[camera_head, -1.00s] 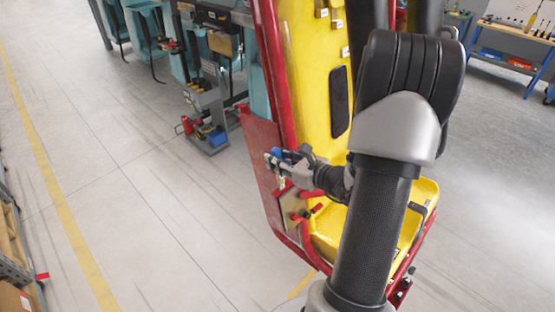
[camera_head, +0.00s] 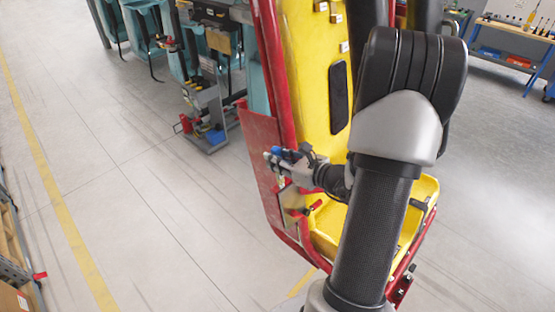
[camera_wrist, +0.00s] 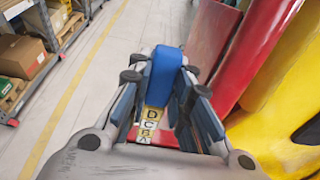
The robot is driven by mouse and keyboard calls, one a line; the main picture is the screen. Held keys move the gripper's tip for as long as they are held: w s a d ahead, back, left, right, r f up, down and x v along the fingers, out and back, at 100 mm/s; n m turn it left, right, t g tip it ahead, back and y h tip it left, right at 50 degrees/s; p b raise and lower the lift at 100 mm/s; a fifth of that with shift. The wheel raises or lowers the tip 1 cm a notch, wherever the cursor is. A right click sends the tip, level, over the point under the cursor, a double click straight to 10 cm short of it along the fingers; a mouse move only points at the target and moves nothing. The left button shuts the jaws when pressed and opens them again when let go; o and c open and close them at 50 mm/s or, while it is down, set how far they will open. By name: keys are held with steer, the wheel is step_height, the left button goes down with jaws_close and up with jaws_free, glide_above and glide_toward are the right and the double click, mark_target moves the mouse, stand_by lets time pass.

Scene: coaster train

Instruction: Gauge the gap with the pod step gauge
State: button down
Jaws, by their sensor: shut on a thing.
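My gripper (camera_head: 279,160) is shut on the pod step gauge, beside the red side panel of the yellow pod. In the wrist view the gauge shows as a blue block (camera_wrist: 165,75) between the fingers, with a pale strip (camera_wrist: 152,122) bearing dark letters below it. The strip's far end is hidden by my gripper. The yellow pod (camera_head: 308,75) has red rails and a red side panel (camera_head: 262,150). A tan plate (camera_head: 291,198) sits below my gripper. I cannot make out the gap or any contact with it.
A grey tool cart (camera_head: 207,115) stands behind on the left, with teal seats (camera_head: 147,28) beyond. A blue-legged workbench (camera_head: 510,45) is at the back right. Shelves with boxes (camera_wrist: 22,55) line the left side. The floor left of the pod is clear.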

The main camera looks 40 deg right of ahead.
mark_target(277, 150)
steer(key=shift+s+f, duration=0.1)
steer(key=shift+f, duration=0.2)
stand_by(0.7)
steer(key=shift+w+r+b, duration=0.1)
steer(key=shift+w+b, duration=0.1)
steer(key=shift+b, duration=0.4)
stand_by(1.2)
steer(key=shift+f, duration=0.25)
stand_by(1.3)
steer(key=shift+r, duration=0.1)
steer(key=shift+w+r+p, duration=0.2)
steer(key=shift+r+p, duration=0.35)
steer(key=shift+r, duration=0.45)
steer(key=shift+w+r+p, duration=0.2)
steer(key=shift+r+p, duration=0.35)
steer(key=shift+r, duration=0.45)
steer(key=shift+a, duration=0.1)
